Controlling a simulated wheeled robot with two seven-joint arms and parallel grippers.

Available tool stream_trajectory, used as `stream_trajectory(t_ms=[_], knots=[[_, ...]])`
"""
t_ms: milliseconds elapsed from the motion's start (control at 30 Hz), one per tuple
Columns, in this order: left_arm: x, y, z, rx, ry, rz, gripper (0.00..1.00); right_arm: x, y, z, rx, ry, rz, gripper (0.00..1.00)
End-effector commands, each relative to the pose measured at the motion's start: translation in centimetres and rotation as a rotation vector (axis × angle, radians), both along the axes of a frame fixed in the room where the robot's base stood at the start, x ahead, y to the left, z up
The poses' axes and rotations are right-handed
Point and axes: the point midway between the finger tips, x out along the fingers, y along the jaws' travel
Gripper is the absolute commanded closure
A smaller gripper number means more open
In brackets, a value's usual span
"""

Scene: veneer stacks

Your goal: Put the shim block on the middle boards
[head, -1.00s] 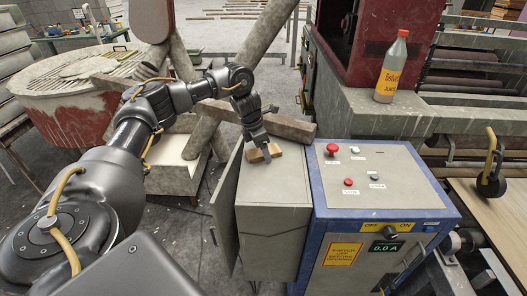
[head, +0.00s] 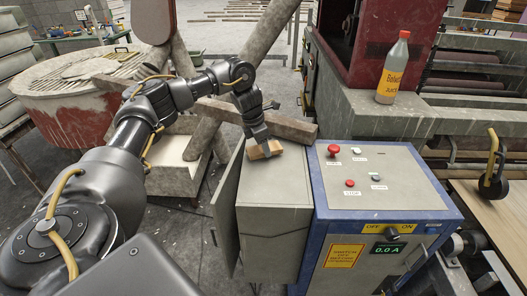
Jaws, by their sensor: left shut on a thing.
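The shim block (head: 267,152) is a small light-brown wooden piece at the back of the top of a grey cabinet. My left gripper (head: 262,145) comes down over it from above and is shut on it. The fingers hide part of the block. I cannot tell whether the block touches the cabinet top or is just above it. Several pale boards (head: 243,14) lie in rows on the floor at the far back; I cannot tell which are the middle boards. My right gripper is not in view.
The grey cabinet (head: 272,205) has an open door on its left. A blue-framed control box (head: 375,185) with buttons stands right of it. A bottle (head: 393,68) stands on a ledge at the right. A wooden beam (head: 290,128) runs just behind the gripper.

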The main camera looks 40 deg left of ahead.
Motion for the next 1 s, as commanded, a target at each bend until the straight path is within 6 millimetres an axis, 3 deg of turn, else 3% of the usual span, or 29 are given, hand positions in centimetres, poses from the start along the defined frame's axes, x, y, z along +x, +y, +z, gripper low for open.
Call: stream_trajectory(t_ms=[33, 200, 400, 733, 867, 1000], knots=[[0.2, 0.0, 0.7, -0.001, -0.008, -0.001, 0.78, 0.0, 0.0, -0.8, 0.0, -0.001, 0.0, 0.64], [0.1, 0.0, 4.5, 0.001, -0.007, -0.002, 0.78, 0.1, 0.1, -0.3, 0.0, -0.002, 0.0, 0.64], [0.1, 0.0, 7.3, 0.001, -0.004, 0.0, 0.78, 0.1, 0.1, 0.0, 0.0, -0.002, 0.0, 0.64], [0.1, -0.4, 8.3, 0.001, -0.001, -0.008, 0.78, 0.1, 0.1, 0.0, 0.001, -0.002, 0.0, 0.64], [0.3, -2.8, 7.6, 0.003, -0.001, -0.058, 0.78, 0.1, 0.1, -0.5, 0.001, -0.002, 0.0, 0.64], [0.3, -8.4, 6.2, 0.006, 0.001, -0.175, 0.78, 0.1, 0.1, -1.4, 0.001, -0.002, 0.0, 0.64]])
